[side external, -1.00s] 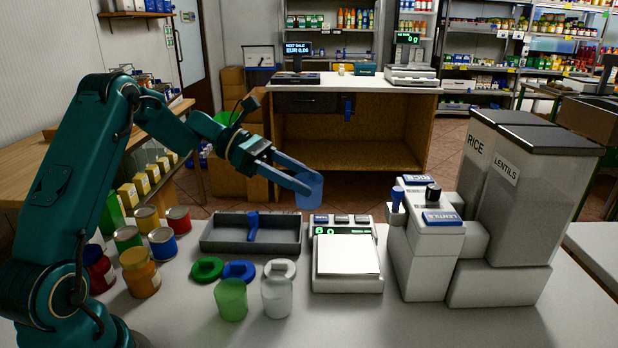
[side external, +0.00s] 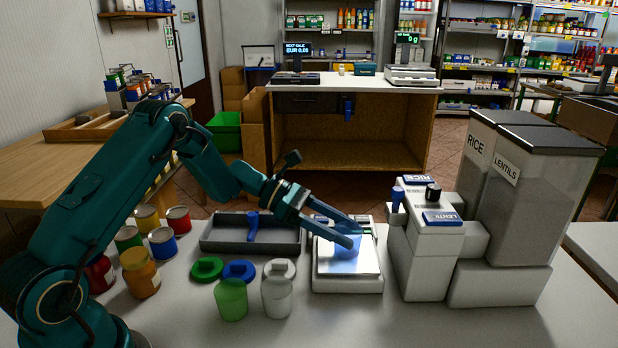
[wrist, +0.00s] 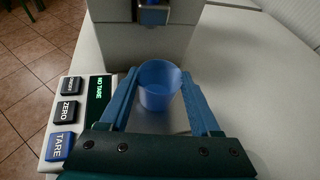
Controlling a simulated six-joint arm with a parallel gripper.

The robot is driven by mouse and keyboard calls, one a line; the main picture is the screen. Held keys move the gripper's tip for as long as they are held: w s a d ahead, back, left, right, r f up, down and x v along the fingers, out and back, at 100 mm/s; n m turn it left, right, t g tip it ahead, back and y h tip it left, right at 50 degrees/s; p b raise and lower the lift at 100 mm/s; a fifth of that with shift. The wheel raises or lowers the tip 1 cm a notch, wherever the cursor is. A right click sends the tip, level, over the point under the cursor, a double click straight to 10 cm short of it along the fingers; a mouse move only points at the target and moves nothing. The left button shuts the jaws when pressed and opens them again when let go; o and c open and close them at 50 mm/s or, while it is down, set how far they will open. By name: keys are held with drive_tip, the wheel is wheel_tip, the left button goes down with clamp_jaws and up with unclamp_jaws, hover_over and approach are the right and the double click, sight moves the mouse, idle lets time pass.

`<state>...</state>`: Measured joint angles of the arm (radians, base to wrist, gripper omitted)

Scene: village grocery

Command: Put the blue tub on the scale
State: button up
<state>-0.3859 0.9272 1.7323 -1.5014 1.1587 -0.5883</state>
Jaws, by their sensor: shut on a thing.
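The blue tub (wrist: 160,88) is upright between the two blue fingers of my gripper (wrist: 162,95) in the wrist view. In the side external view my gripper (side external: 352,240) is over the plate of the scale (side external: 347,283), and the tub (side external: 346,260) shows below the fingers, partly hidden by them. My gripper is shut on the tub. The tub is at or just above the plate; I cannot tell whether it touches. The scale's buttons and green display (wrist: 98,98) show at the left in the wrist view.
A white dispenser (side external: 425,255) stands close to the right of the scale, with rice and lentils bins (side external: 545,210) behind it.

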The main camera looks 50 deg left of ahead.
drive_tip(key=o, duration=1.4)
drive_tip(key=shift+f, duration=0.1)
drive_tip(key=shift+o, duration=0.2)
